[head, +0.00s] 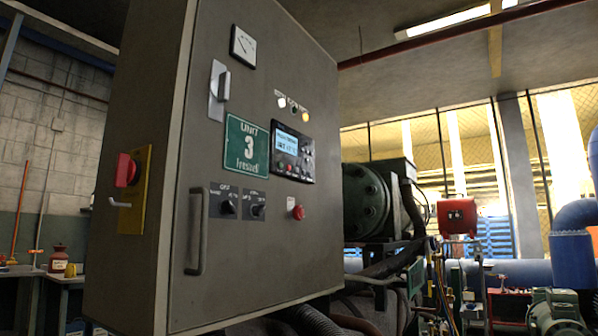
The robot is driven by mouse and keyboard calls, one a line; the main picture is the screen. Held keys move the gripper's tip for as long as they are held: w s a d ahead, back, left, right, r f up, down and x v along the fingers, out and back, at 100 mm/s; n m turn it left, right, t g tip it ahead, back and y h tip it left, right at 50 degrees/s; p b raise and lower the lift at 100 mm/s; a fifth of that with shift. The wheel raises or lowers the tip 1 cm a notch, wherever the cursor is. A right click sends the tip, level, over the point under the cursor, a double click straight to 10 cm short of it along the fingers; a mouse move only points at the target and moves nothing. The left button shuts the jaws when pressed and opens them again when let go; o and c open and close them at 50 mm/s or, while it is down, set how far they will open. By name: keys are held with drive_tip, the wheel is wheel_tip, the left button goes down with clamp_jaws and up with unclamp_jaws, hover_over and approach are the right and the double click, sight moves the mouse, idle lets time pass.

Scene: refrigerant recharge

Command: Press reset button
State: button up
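A grey control cabinet (215,280) fills the left and middle of the head view. Its front carries a red round button (297,212) at the lower right, with a small white piece above it. A dark control panel (293,152) with a lit screen and small keys sits above that button. Two rotary switches (242,204) are left of the red button. No label reading "reset" can be made out, so I cannot tell which control is the reset button. My gripper is not in view.
The cabinet has a door handle (197,232), a latch (218,92), a gauge (243,47), indicator lamps (305,117) and a green Unit 3 sign (246,147). A red rotary switch (126,170) and a hook stick out on its left side. Machinery and blue pipes (572,255) crowd the right.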

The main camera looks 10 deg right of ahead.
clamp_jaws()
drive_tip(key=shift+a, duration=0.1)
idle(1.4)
